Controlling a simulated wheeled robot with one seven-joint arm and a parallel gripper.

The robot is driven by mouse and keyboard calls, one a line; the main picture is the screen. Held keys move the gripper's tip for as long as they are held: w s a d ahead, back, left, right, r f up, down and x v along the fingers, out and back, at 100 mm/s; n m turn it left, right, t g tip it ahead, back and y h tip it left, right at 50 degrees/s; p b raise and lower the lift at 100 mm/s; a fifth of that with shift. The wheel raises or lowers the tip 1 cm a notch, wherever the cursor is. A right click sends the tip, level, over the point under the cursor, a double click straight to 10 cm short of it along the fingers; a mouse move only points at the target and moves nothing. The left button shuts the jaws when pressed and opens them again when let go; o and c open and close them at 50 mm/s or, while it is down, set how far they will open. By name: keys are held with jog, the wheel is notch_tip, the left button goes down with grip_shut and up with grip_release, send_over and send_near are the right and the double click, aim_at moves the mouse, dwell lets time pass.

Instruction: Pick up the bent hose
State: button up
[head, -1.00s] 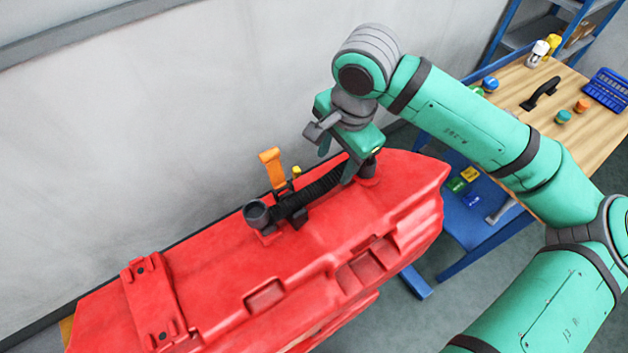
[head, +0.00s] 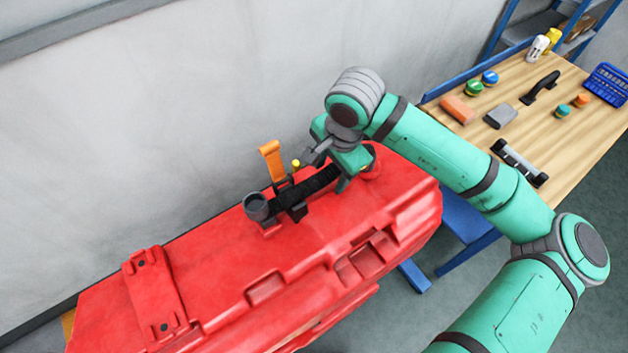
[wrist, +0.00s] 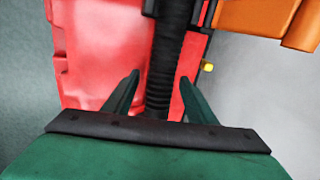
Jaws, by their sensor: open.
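The bent hose (head: 314,184) is black and ribbed and lies along the top of the red tank (head: 290,250). Its left end meets a dark round cup-like fitting (head: 257,207); its right end is partly hidden by my gripper. My gripper (head: 343,184) is over the hose's right part. In the wrist view the hose (wrist: 168,65) runs between the two green fingers of my gripper (wrist: 160,95), which are open, one on each side with gaps. I cannot tell how deep the fingertips reach beside it.
An orange lever (head: 271,161) stands just behind the hose, with a small yellow knob (head: 296,163) nearby. The grey wall (head: 130,110) is close behind the tank. A wooden workbench (head: 530,130) with tools and jars stands at the right.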

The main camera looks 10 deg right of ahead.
grip_shut()
jog(key=shift+r, duration=0.15)
